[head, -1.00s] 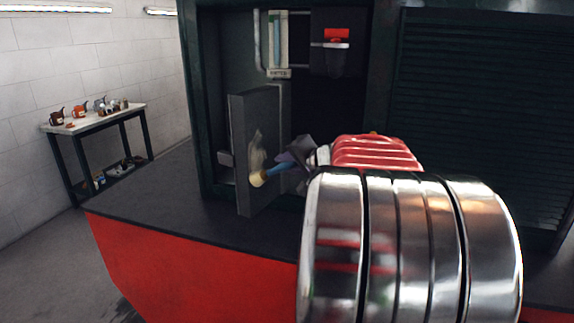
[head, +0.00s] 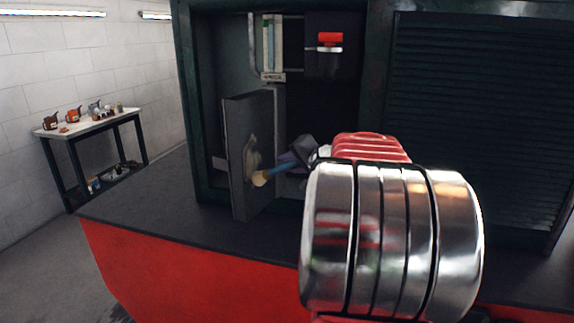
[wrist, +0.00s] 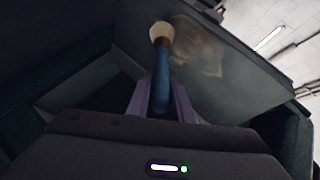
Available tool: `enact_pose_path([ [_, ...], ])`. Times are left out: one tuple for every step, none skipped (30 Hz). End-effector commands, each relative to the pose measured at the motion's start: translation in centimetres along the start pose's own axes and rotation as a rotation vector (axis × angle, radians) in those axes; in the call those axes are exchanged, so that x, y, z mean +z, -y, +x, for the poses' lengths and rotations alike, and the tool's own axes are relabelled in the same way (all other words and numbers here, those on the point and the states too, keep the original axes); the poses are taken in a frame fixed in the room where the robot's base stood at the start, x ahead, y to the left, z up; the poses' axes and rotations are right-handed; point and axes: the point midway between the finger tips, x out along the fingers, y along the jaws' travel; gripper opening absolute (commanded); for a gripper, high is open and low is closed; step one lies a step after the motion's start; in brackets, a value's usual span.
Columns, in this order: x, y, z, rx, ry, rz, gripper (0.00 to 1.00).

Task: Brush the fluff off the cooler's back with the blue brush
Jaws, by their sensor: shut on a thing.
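The blue brush (head: 279,170) has a blue handle and pale bristles. My gripper (head: 293,158) is shut on its handle, and the bristles point left at the grey panel. In the wrist view the brush (wrist: 161,70) points away from my gripper (wrist: 162,98), between purple fingers. The cooler's back (head: 239,140) appears to be this upright grey panel; it also shows in the wrist view (wrist: 235,90). A pale patch of fluff (head: 251,150) is on its face, just above the bristles, and also shows in the wrist view (wrist: 200,45). I cannot tell whether the bristles touch the panel.
A dark green cabinet (head: 186,110) surrounds the panel. Inside it are upright tubes (head: 271,45) and a dark holder with a red item (head: 330,39). A slatted shutter (head: 480,110) is at right. A side table (head: 90,124) with pots stands far left.

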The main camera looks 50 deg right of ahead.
Motion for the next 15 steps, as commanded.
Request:
enact_pose_path([
  [-0.3,-0.1,0.1,0.0,-0.001,0.0,0.0],
  [-0.5,-0.1,0.2,0.0,-0.001,0.0,0.0],
  [-0.8,-0.1,0.3,0.0,-0.001,0.0,0.0],
  [-0.9,-0.2,0.4,0.0,-0.001,0.0,0.0],
  [-1.1,-0.3,0.5,0.001,-0.001,0.0,0.0],
  [-1.3,-0.3,0.6,0.0,-0.001,0.0,0.0],
  [-1.5,-0.3,0.7,0.0,-0.002,0.0,0.0],
  [-1.6,-0.4,0.8,0.0,-0.002,0.0,0.0],
  [-1.8,-0.4,0.8,0.0,-0.002,0.0,0.0],
  [-1.9,-0.4,0.9,0.0,-0.002,0.0,0.0],
  [-2.0,-0.5,0.9,0.0,-0.001,0.0,0.0],
  [-2.0,-0.5,1.0,0.0,-0.001,0.0,0.0],
  [-2.0,-0.5,1.0,0.0,-0.001,0.0,0.0],
  [-2.0,-0.5,1.0,0.0,-0.001,0.0,0.0],
  [-2.0,-0.5,1.0,0.0,-0.001,0.0,0.0],
])
